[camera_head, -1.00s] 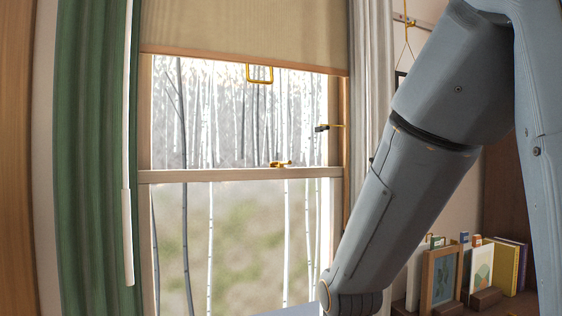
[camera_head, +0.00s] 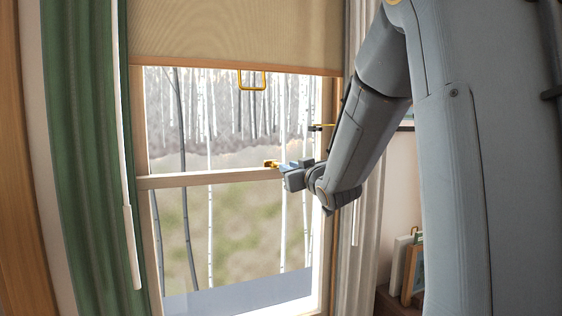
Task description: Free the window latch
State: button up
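The window latch (camera_head: 270,163) is a small brass piece on top of the pale wooden meeting rail (camera_head: 205,179) of the window. My gripper (camera_head: 284,168) is at the latch's right side, just above the rail. Its end covers the right part of the latch. I cannot tell whether it touches the latch or whether its fingers are open or shut. My arm reaches in from the right.
A beige blind (camera_head: 235,35) with a brass pull loop (camera_head: 252,81) hangs over the upper window. A green curtain (camera_head: 85,150) and a white wand (camera_head: 127,170) are at left. A dark catch with a brass rod (camera_head: 318,127) is at the right frame. Framed pictures (camera_head: 412,270) stand at lower right.

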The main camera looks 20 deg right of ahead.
aim_at(276, 164)
jog(key=w, duration=0.2)
jog(key=w+p, duration=0.1)
jog(key=w+a+p, duration=0.1)
jog(key=w, duration=0.1)
jog(key=shift+w, duration=0.35)
jog(key=shift+w+d+f, duration=0.1)
jog(key=shift+w, duration=0.5)
jog(key=shift+c, duration=0.3)
